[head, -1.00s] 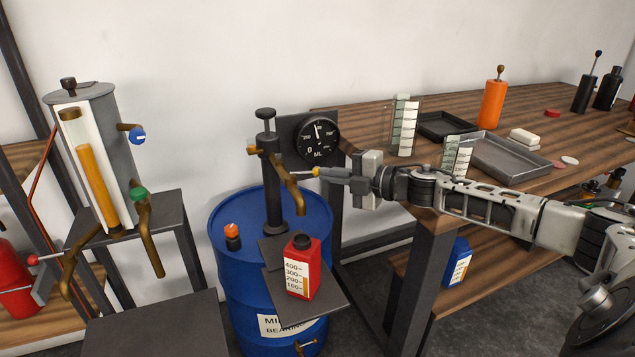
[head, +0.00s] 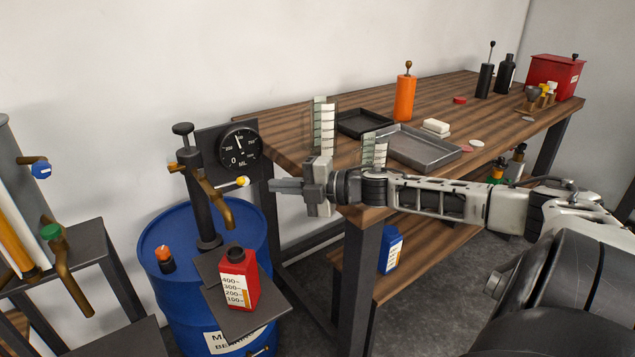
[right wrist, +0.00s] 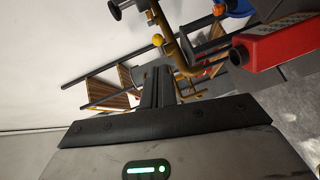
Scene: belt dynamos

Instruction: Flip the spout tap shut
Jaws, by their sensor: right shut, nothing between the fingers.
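The brass spout (head: 212,195) comes off the dark pump post on the blue drum and bends down at its end. Its tap lever ends in a yellow knob (head: 242,181) that sticks out to the right of the spout. In the right wrist view the yellow knob (right wrist: 157,40) shows beside the brass pipe. My right gripper (head: 272,186) is shut and empty, a small gap to the right of the knob and not touching it. A red bottle (head: 240,280) stands on a dark plate below the spout mouth. My left gripper is not in view.
The blue drum (head: 162,232) carries a round dial (head: 239,147) behind the pump. The wooden workbench (head: 285,125) on the right holds trays, an orange bottle (head: 404,98) and other items. A grey stand with brass taps is at the left edge.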

